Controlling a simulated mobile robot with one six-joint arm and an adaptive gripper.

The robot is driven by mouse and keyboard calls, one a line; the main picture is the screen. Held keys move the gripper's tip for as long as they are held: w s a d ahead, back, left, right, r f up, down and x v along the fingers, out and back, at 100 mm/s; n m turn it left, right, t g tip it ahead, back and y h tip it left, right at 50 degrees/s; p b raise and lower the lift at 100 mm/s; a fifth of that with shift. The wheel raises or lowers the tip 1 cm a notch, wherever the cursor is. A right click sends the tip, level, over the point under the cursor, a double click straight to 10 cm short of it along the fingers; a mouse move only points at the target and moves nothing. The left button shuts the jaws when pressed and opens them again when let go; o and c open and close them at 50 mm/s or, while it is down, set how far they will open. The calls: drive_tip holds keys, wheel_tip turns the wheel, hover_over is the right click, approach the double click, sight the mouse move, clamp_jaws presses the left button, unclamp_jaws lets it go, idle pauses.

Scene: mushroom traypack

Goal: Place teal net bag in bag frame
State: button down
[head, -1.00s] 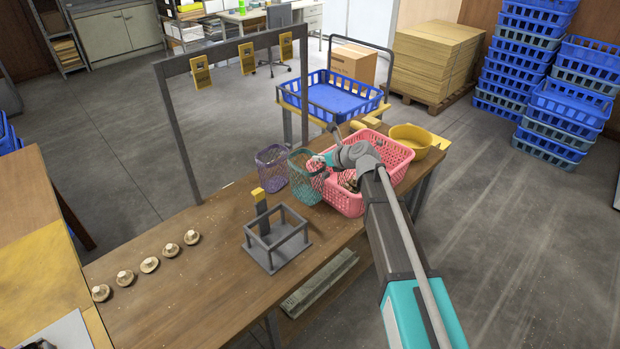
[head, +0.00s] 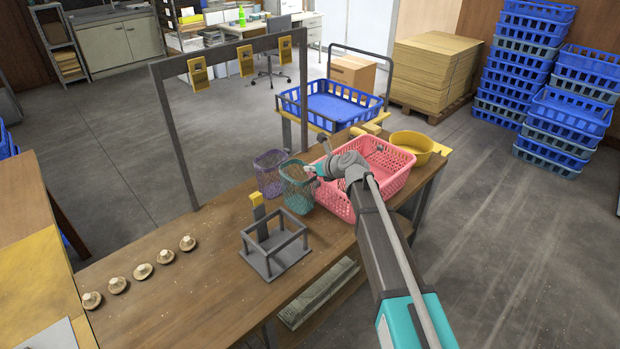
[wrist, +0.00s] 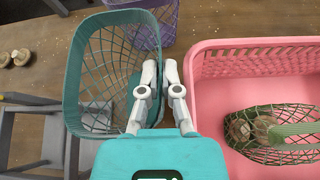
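The teal net bag (head: 297,190) is an open basket-like mesh with a solid rim, beside the pink basket on the bench. In the wrist view its wide opening (wrist: 88,75) fills the left half. My gripper (wrist: 160,64) is at the bag's right rim, with its fingers close together and the rim between the tips. It also shows in the head view (head: 312,170), small and partly hidden by the wrist. I cannot tell whether the bag's bottom touches the bench. The grey bag frame (head: 272,246), an open box of bars on a plate, stands empty nearer the bench front.
A purple net bag (head: 270,173) stands just left of the teal one. The pink basket (head: 388,165) holds a green net (wrist: 275,152) with mushrooms. Several mushrooms (head: 143,271) line the bench's left part. A tall rack with yellow clips (head: 200,74) stands behind.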

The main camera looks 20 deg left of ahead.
sight(310, 175)
drive_tip(key=shift+w+a+f+b, duration=0.1)
drive_tip(key=shift+a+f+b, duration=0.2)
drive_tip(key=shift+f, duration=0.2)
drive_tip(key=shift+f+b, duration=1.35)
drive_tip(key=shift+b, duration=0.05)
drive_tip(key=shift+f, duration=0.15)
drive_tip(key=c, duration=0.8)
unclamp_jaws()
drive_tip(key=shift+r, duration=0.2)
drive_tip(key=shift+d+r, duration=0.2)
drive_tip(key=shift+d, duration=0.05)
drive_tip(key=p+v, duration=0.6)
drive_tip(key=v, duration=0.5)
drive_tip(key=shift+s+d, duration=0.2)
drive_tip(key=shift+d, duration=0.05)
